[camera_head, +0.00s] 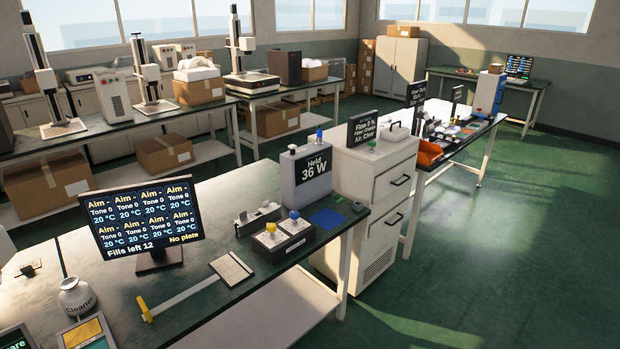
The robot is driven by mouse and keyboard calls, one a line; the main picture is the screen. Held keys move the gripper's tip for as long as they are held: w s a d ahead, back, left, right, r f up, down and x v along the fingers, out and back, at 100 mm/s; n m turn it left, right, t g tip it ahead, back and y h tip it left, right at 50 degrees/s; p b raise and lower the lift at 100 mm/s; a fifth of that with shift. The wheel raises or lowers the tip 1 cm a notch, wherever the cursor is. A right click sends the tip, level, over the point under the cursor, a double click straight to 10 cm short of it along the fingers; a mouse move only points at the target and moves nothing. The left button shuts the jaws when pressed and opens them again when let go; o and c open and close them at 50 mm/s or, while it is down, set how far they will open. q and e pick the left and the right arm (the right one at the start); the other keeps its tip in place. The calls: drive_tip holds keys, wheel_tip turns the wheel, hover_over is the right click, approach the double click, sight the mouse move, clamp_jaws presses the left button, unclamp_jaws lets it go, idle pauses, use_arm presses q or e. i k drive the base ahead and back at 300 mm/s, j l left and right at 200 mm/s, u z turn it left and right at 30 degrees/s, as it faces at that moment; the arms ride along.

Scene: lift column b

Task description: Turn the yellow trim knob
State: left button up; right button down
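A yellow knob (271,229) stands on a small box with pale top plates on the near bench. A blue knob (294,216) stands beside it, a little to the right. The yellow knob's turn angle is too small to read. Neither of my grippers is in view, and nothing touches the knob.
A monitor (143,216) reads "Fills left 12" and "No plate". Behind the knobs stands a grey unit (307,180) reading "Hold 36 W". Green floor (480,270) is free at right.

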sight(271, 227)
drive_tip(key=i+l+u, duration=0.1)
drive_tip(key=i+l, duration=0.4)
drive_tip(key=l, duration=0.2)
drive_tip(key=i+l+u, duration=0.15)
drive_tip(key=i+l, duration=0.1)
drive_tip(key=l, duration=0.1)
